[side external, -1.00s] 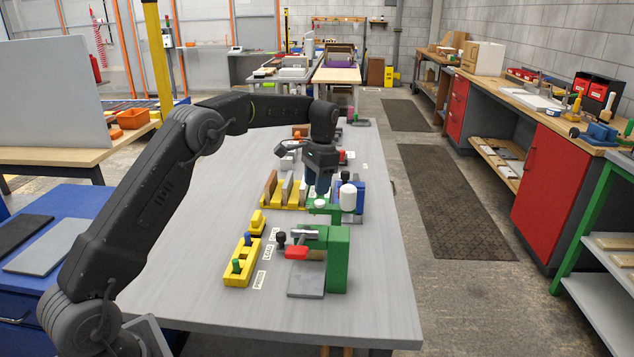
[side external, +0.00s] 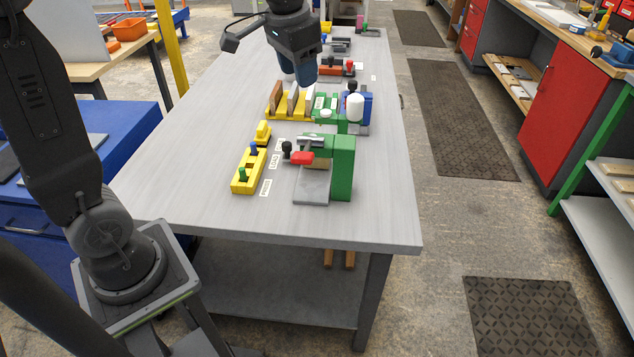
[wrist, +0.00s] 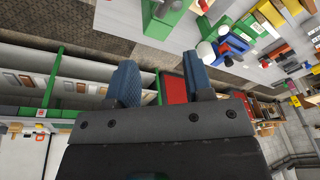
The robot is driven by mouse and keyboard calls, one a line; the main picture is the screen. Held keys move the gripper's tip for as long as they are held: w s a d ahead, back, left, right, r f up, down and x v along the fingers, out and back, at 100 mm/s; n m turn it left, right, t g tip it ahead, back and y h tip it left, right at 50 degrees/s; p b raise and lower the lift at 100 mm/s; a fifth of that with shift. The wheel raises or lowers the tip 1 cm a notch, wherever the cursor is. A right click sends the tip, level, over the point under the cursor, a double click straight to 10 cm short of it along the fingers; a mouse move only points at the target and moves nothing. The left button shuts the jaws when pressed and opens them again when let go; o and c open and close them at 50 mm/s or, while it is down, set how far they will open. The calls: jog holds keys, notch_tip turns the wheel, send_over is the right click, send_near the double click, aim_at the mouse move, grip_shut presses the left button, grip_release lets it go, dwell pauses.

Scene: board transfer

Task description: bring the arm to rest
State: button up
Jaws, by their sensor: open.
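My gripper (side external: 302,78) is raised above the grey table, near the yellow rack of boards in the side view. In the wrist view its two blue fingers stand apart with nothing between them, so my gripper (wrist: 160,78) is open and empty. A green press-like fixture (side external: 342,165) with a red-handled clamp stands at the near part of the table. The wrist camera looks across the table toward the floor and shelving.
A yellow block with green and blue knobs (side external: 247,172) sits left of the green fixture. More fixtures sit farther back. The table's near left surface (side external: 190,190) is bare.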

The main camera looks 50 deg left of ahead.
jog(key=s+d+f+t, duration=0.1)
jog(key=s+d+f, duration=0.1)
jog(key=s, duration=0.7)
jog(key=s+d+f+n+t, duration=0.1)
jog(key=s+d, duration=0.3)
jog(key=s, duration=0.5)
jog(key=shift+s+f+t+h, duration=0.15)
jog(key=shift+f+t+h, duration=0.15)
jog(key=shift+f+t, duration=0.35)
